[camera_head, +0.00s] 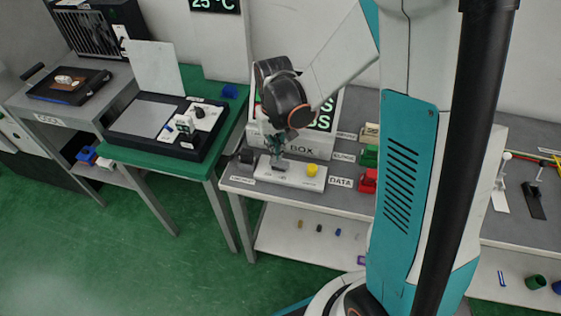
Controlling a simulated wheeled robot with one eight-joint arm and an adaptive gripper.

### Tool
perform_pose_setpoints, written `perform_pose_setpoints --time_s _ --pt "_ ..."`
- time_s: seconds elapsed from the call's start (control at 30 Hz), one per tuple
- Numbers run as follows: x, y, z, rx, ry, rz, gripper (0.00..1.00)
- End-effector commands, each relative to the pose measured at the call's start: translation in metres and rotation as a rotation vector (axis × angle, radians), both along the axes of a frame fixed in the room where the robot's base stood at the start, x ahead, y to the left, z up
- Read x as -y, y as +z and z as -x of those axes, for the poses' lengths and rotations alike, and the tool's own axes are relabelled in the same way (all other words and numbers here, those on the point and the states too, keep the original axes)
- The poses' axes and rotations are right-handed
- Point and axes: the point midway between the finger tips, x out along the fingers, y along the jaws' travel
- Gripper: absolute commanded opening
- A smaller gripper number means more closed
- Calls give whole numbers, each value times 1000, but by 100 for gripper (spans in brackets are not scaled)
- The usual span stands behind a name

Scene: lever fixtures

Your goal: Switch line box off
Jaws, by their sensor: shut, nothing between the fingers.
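A grey-white box (312,150) stands on the middle table with "BOX" readable on its front; the rest of its label is hidden behind my gripper. A flat white panel (296,178) lies in front of it, with a yellow knob (312,170) near its right end. I cannot tell whether these two are one fixture, or which way any switch is set. My gripper (279,165) is shut and empty, pointing down over the left-middle part of the panel, left of the yellow knob. Whether its tips touch anything is too small to tell.
A dark block (246,156) sits left of the panel. Green (369,156) and red (368,181) blocks stand at the right near a "DATA" label (340,182). A green table (168,168) with a black tray stands at left. My column covers the right-middle. Green floor between tables is clear.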

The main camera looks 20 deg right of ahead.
Motion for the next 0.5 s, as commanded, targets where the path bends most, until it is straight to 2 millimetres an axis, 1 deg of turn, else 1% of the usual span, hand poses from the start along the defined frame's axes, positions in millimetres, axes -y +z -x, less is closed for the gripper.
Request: perform_pose_setpoints --time_s 0.5 --pt "0 -8 0 0 0 0 0"
